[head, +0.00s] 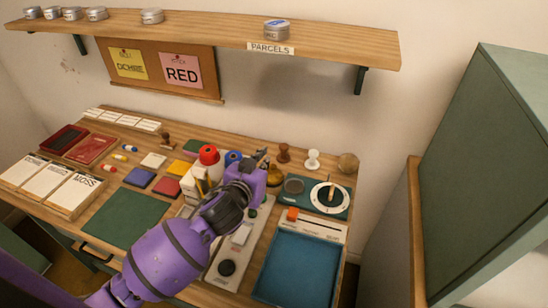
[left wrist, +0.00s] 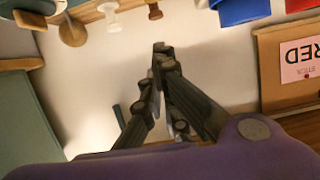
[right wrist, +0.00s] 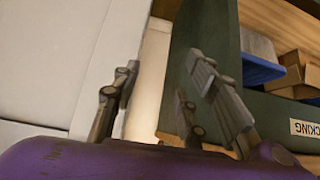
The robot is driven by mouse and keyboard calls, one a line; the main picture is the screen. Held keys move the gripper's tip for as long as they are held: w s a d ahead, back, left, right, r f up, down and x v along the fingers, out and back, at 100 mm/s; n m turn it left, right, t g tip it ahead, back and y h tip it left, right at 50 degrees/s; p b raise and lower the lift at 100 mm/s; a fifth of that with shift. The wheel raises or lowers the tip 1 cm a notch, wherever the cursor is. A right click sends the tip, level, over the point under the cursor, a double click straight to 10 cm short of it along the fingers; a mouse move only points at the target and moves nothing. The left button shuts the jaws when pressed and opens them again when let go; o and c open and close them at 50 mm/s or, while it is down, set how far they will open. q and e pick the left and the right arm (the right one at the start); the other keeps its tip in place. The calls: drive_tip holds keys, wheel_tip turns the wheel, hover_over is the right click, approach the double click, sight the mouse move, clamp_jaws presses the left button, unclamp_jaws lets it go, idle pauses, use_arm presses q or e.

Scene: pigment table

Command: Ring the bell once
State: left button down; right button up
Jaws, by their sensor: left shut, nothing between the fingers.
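A small brass, rounded object that looks like the bell (head: 275,175) stands on the table toward the back, just right of my left gripper. My left gripper (head: 262,155) is above the table beside it, with its fingers shut and empty. I cannot tell whether the gripper touches the brass object. The closed fingertips show in the left wrist view (left wrist: 161,52), against the pale wall. My right gripper (right wrist: 163,78) is open and empty in the right wrist view, away from the table, and is not in the head view.
A red-topped bottle (head: 208,154) and a blue one stand left of the gripper. Stamps (head: 313,160), a dial (head: 329,196) and a blue tray (head: 298,268) lie to the right. A shelf (head: 220,32) hangs above the table. A green cabinet (head: 480,160) stands at the right.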

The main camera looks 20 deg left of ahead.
use_arm(q)
hover_over(274, 170)
wheel_tip(274, 170, down, 6)
drive_tip(key=shift+r, duration=0.25)
drive_tip(key=shift+s+f, duration=0.15)
drive_tip(key=shift+f, duration=0.6)
use_arm(e)
drive_tip(key=shift+w+a+r, duration=0.2)
drive_tip(key=shift+w+r, duration=0.05)
drive_tip(key=shift+w, duration=0.25)
